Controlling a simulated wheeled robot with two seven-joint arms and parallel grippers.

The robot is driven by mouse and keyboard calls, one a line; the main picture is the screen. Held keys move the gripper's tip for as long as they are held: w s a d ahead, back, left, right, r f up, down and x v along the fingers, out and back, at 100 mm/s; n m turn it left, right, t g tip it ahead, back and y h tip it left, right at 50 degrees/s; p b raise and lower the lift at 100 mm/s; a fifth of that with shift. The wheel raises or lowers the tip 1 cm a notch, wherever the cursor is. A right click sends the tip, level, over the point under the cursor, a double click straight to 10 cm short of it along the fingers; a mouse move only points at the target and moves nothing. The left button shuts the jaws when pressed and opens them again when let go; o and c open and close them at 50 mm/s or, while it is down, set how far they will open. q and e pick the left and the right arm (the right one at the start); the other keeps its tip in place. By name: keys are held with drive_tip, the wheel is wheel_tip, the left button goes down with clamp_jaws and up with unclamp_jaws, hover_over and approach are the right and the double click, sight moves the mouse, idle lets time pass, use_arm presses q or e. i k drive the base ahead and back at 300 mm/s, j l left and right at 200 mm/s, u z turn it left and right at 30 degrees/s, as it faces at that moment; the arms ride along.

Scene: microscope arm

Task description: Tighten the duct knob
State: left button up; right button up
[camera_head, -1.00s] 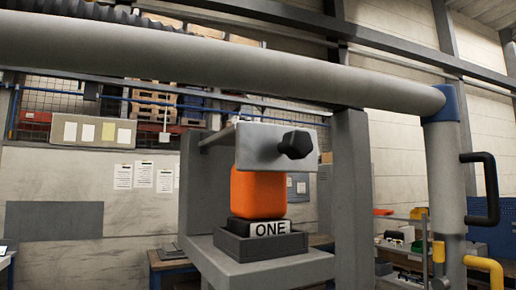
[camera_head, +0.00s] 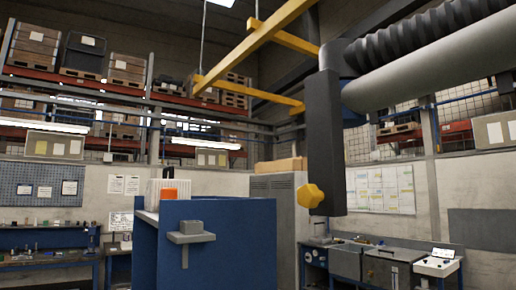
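A yellow lobed knob (camera_head: 311,195) sits on the left side of the lower end of a dark grey upright bar (camera_head: 326,140). The bar hangs near the end of a thick grey duct pipe (camera_head: 430,70), beside a black ribbed hose (camera_head: 425,42). How tight the knob is cannot be told. Neither of my grippers is in view.
A blue cabinet (camera_head: 225,245) with a small grey bracket shelf (camera_head: 191,237) stands left of the bar. A yellow overhead frame (camera_head: 255,45) hangs above. Workbenches (camera_head: 395,255) line the back wall.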

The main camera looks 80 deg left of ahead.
sight(309, 196)
drive_tip(key=u, duration=2.1)
